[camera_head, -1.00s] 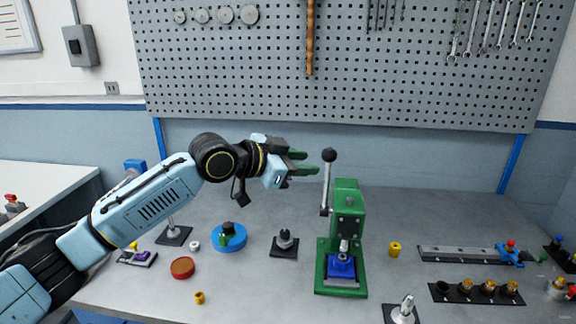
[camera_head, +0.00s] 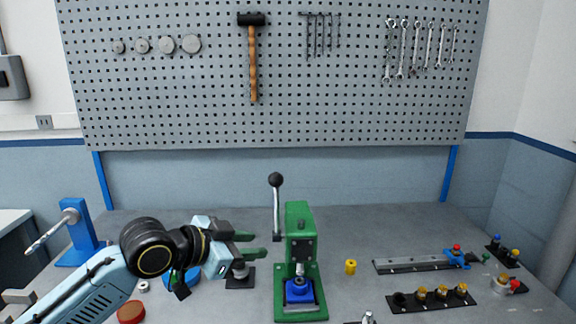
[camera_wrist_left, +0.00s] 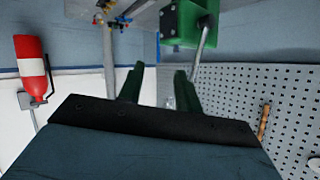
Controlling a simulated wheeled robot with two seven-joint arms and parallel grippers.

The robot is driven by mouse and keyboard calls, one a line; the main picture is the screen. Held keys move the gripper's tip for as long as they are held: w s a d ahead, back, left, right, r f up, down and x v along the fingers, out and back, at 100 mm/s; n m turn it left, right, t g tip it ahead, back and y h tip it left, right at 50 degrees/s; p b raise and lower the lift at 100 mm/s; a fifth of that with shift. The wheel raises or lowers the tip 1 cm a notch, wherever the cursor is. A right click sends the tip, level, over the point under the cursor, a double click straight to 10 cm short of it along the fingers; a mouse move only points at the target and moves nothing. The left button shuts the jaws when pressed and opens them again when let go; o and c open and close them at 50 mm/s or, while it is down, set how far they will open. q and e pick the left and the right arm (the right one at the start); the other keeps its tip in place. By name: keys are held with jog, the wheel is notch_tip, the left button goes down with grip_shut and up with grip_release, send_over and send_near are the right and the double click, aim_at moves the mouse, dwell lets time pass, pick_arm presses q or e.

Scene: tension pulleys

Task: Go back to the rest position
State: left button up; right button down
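My left gripper (camera_head: 250,245) comes in from the left over the workbench, with its two green fingers apart and nothing between them. In the left wrist view the fingers (camera_wrist_left: 158,85) also stand apart and empty. The green press (camera_head: 299,225), with its black-knobbed lever (camera_head: 276,205), stands just right of the fingertips, apart from them as far as I can tell. A blue block (camera_head: 298,291) sits in the press base. In the left wrist view the press (camera_wrist_left: 188,22) shows at the top. My right gripper is not in view.
A yellow bushing (camera_head: 350,267), a grey rail (camera_head: 415,264) and a black holder with brass parts (camera_head: 405,303) lie on the right. A red disc (camera_head: 131,312) lies front left.

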pick_arm(q)
jog(key=s+f+n+g+y, duration=0.1)
jog(key=s+f+n+y, duration=0.25)
jog(key=s+f, duration=1.05)
jog(key=s+a+f+n+g+y, duration=0.25)
jog(key=s+a+f, duration=0.3)
jog(key=s, duration=0.35)
jog(key=s+a+f+n+g+y, duration=0.2)
jog(key=s+a+f+n+y, duration=0.15)
jog(key=s+a, duration=0.5)
notch_tip(320, 180, down, 31)
jog(key=s+d+g+b, duration=0.1)
jog(key=s+d+b, duration=0.15)
jog(key=b, duration=0.25)
jog(key=s+a+f+b, duration=0.1)
jog(key=s+f+b, duration=0.1)
jog(key=s+f, duration=0.6)
jog(key=s+a+f+g+b, duration=0.1)
jog(key=s+a+f+b, duration=0.1)
jog(key=s+f, duration=0.6)
notch_tip(320, 180, down, 3)
jog(key=shift+s+a+f+b, duration=0.1)
jog(key=shift+s+a+b, duration=0.05)
jog(key=shift+s+b, duration=0.15)
